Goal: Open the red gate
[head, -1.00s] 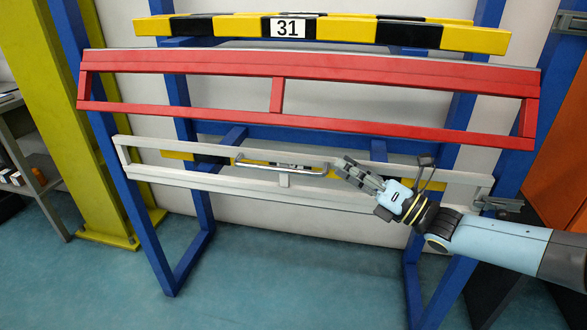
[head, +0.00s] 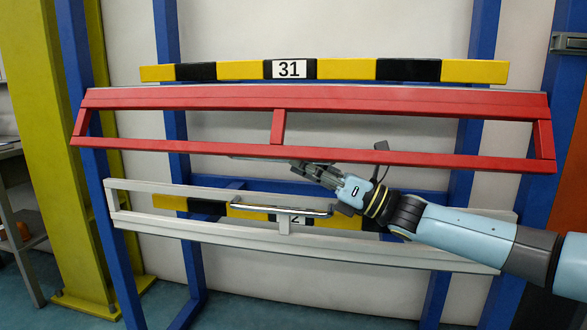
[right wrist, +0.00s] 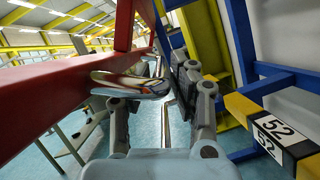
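The red gate (head: 277,98) is a long red frame spanning the upper part of the blue stand. It fills the left side of the right wrist view (right wrist: 60,85). A shiny metal handle (right wrist: 130,83) sits beside the red frame in that view; in the head view its bar shows faintly under the lower red rail. My right gripper (head: 303,168) is just below the middle of that rail. In the wrist view its two fingers (right wrist: 160,98) stand apart, with the handle's rounded end between them, close to the left finger. Firm contact cannot be told. My left gripper is out of view.
A white gate (head: 180,222) with a metal handle (head: 280,207) is below the red one, under my right arm. A yellow-black beam (head: 345,69) marked 31 runs above. Blue posts (head: 94,200) and a yellow column (head: 40,120) stand at the left.

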